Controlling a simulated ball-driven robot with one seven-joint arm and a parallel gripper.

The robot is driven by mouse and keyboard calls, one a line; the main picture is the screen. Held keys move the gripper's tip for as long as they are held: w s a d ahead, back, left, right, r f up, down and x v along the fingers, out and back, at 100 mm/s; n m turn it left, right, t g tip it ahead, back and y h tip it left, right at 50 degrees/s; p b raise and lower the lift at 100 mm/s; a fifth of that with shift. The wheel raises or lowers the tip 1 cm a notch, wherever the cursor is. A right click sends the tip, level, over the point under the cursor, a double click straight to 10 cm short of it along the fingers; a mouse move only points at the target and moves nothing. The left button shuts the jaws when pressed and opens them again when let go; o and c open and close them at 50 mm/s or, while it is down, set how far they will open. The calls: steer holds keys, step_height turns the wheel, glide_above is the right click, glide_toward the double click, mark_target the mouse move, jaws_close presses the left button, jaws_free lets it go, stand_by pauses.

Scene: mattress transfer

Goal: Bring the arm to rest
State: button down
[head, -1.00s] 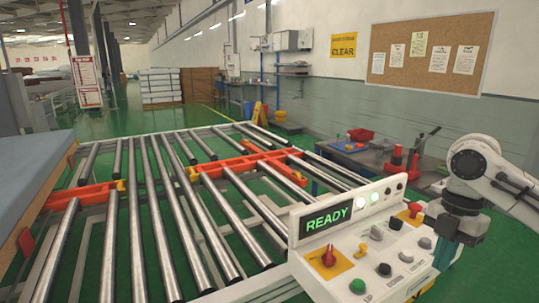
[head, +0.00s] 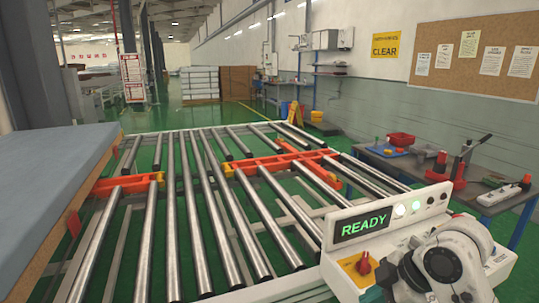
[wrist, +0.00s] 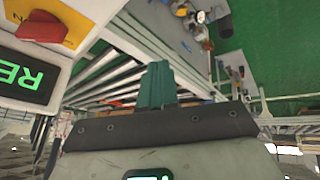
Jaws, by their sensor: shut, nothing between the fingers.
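My gripper (wrist: 155,86) shows in the wrist view as dark teal fingers pressed together, with nothing between them. In the head view my arm (head: 445,265) is folded at the lower right, in front of the control panel, and the fingertips cannot be made out. The white control panel (head: 335,271) has a lit green READY display (head: 363,224) and a red knob (head: 364,264) on a yellow plate. My arm hides much of its lower face. In the wrist view the red knob (wrist: 42,27) and the display (wrist: 25,80) are at the left, apart from the fingers.
A roller conveyor (head: 205,230) with orange crosspieces (head: 272,164) fills the middle. A blue-grey mattress (head: 50,190) lies at the left. A workbench (head: 420,170) with tools stands at the right, behind the panel. Green floor (head: 185,116) is open at the back.

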steer(key=s+a+f+m+h, duration=0.1)
steer(key=s+a+f+m, duration=0.2)
steer(key=s+f+m, duration=0.95)
steer(key=s+d+f+m+h, duration=0.1)
steer(key=s+d+f, duration=0.2)
steer(key=s, duration=0.4)
steer(key=s+d+f+m+g+h, duration=0.1)
steer(key=s+d+f+h, duration=0.1)
steer(key=s, duration=0.5)
steer(key=s+d+f+m+g+h, duration=0.1)
steer(key=s+d+f+m, duration=0.1)
steer(key=s+d+f, duration=0.2)
steer(key=s+d, duration=0.1)
steer(key=s, duration=0.1)
steer(key=shift+s+f+h, duration=0.3)
steer(key=shift+s+f, duration=0.1)
